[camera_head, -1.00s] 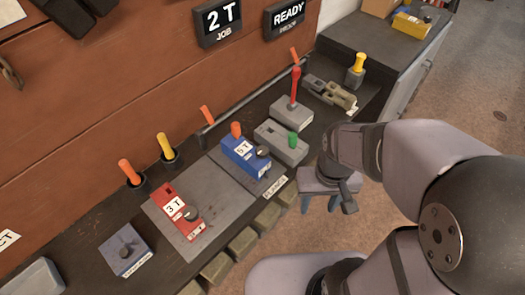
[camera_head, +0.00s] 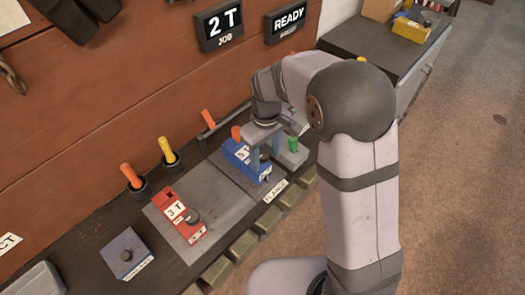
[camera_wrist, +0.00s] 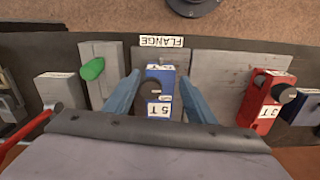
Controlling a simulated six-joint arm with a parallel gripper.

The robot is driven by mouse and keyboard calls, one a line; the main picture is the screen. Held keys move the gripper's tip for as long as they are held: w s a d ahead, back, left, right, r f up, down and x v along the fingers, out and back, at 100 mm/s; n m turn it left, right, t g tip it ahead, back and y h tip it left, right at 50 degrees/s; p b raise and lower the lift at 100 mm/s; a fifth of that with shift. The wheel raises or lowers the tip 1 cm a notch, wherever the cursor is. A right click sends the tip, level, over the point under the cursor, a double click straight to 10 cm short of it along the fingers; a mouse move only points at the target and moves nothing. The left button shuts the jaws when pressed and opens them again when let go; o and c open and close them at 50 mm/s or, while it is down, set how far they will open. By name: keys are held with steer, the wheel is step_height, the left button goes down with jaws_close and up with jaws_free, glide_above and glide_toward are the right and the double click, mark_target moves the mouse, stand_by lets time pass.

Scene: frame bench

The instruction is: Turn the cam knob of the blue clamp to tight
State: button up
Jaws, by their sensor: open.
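The blue clamp (camera_head: 240,156), labelled 5 T, stands on a grey plate on the dark bench, partly hidden by my arm in the head view. In the wrist view the blue clamp (camera_wrist: 167,74) lies between my fingers, with its dark round cam knob (camera_wrist: 150,91) on top. My gripper (camera_head: 261,160) is open above the clamp, one blue-grey finger on each side of it; in the wrist view its fingers (camera_wrist: 162,95) are apart from the knob. I cannot tell how far the fingers reach down. An orange peg (camera_head: 236,132) stands at the clamp's back end.
A red clamp (camera_head: 182,216) labelled 3 T stands to the left on its own plate. A grey block with a green knob (camera_head: 292,145) stands close on the right. Orange and yellow handles (camera_head: 166,149) stand in holders along the back. A FLANGE label (camera_head: 275,190) marks the front edge.

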mark_target(262, 155)
steer(key=w+r+n, duration=0.2)
steer(key=w+a+r+n, duration=0.1)
steer(key=w+r+n, duration=0.1)
steer(key=shift+w+a+r+t, duration=0.1)
steer(key=shift+r+t, duration=0.05)
steer(key=shift+t, duration=0.25)
steer(key=shift+r+n, duration=0.3)
steer(key=shift+n, duration=0.7)
steer(key=n, duration=0.1)
steer(key=s+n, duration=0.1)
steer(key=shift+s+d+n+g, duration=0.1)
steer(key=shift+d+n+g, duration=0.1)
steer(key=shift+n+g, duration=0.1)
steer(key=shift+n, duration=0.8)
steer(key=shift+s+f, duration=0.1)
steer(key=shift+f, duration=0.05)
steer(key=shift+f+p, duration=0.75)
steer(key=shift+f, duration=2.8)
